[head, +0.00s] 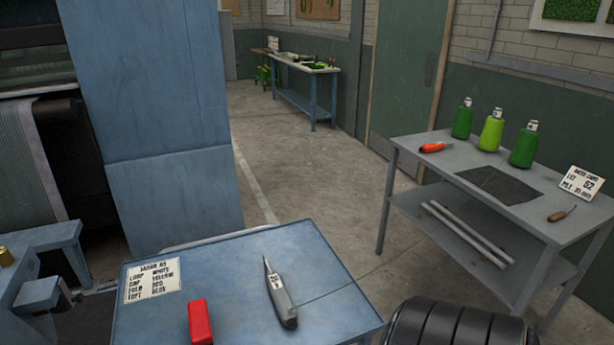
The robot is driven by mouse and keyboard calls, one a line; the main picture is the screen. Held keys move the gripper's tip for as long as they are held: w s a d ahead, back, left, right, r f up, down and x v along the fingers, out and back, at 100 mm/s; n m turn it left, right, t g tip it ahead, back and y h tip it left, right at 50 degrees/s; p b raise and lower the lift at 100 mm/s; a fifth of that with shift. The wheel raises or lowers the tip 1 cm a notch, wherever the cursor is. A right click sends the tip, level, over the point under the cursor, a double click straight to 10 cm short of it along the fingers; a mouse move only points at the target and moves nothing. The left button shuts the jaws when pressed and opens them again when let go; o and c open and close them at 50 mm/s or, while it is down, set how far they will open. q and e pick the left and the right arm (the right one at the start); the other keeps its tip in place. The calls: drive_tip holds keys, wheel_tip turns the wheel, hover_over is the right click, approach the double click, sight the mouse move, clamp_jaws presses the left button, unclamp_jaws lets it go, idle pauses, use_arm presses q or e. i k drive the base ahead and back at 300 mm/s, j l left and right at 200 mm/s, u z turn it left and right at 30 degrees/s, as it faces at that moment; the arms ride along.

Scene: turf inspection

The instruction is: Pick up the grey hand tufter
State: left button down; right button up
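The grey hand tufter (283,300) lies on the blue table (230,262) near the bottom middle of the head view. It has a thin pointed tip toward the back and a thicker dark end toward the front, with a small white label on its body. A thin green strand runs from beside it to the right across the tabletop.
A red block (200,322) and a white card (153,280) lie left of the tufter. A blue machine (160,90) stands at left.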

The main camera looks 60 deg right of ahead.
sight(282, 301)
drive_tip(key=z, duration=1.5)
